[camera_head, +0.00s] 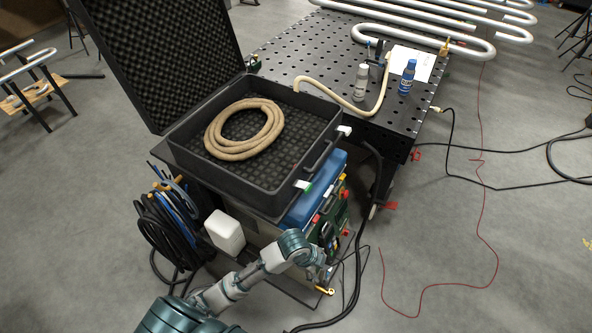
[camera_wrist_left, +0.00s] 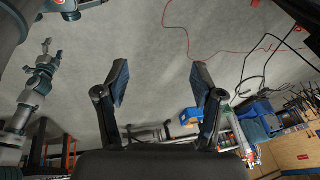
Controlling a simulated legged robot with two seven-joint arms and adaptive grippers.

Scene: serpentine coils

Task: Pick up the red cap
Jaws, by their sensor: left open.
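Several small red parts show on the front of the machine under the case in the head view, one near its upper corner (camera_head: 345,193) and another lower on the left (camera_head: 316,218). They are too small to tell which is the red cap. My left gripper (camera_head: 324,278) is low in front of the machine, near its bottom edge, and apart from these red parts. In the left wrist view, its two fingers (camera_wrist_left: 160,80) are spread wide with only grey floor between them.
An open black case (camera_head: 307,145) holding a coiled beige hose (camera_head: 244,129) stands on the machine. A perforated table (camera_head: 290,60) carries bottles and a sheet. A white canister (camera_head: 224,232) and dark hoses (camera_head: 165,230) are left. Cables cross the floor; the right floor is mostly clear.

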